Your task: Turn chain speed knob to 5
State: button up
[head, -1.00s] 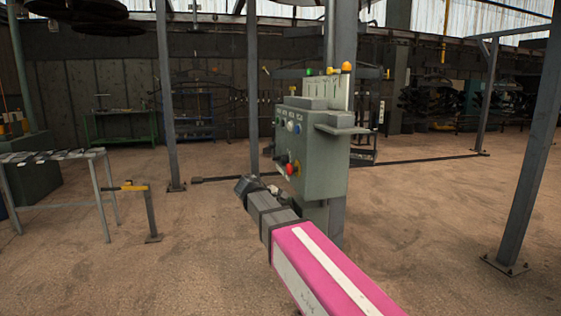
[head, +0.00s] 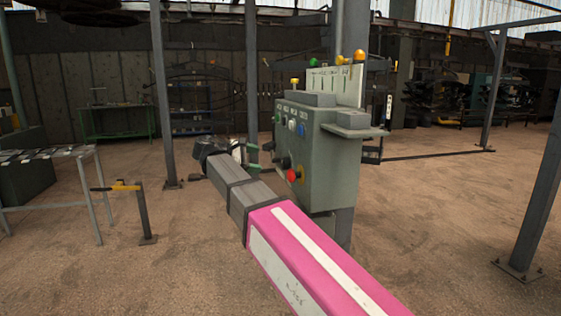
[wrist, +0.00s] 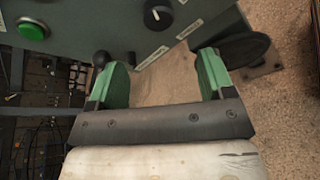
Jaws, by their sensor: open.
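The grey-green control cabinet (head: 335,165) stands on a post right of centre in the head view. A black rotary knob (wrist: 157,16) with a white mark is on its panel at the top of the wrist view. The labels are too small to read, so I cannot tell if this is the chain speed knob or its setting. My gripper (head: 252,157) is left of the cabinet, in front of its panel. In the wrist view my gripper (wrist: 162,80) has its green fingers wide apart with nothing between them. The knob lies beyond the fingertips, apart from them.
The panel also has a green button (wrist: 33,28), a small black ball (wrist: 101,58) and a black disc (wrist: 245,48) near the right finger. A red knob (head: 293,175) shows low on the cabinet. A metal table (head: 65,160) stands left.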

aim_at(282, 163)
jog(key=x, duration=1.1)
jog(key=shift+a, duration=0.1)
jog(key=c, duration=0.9)
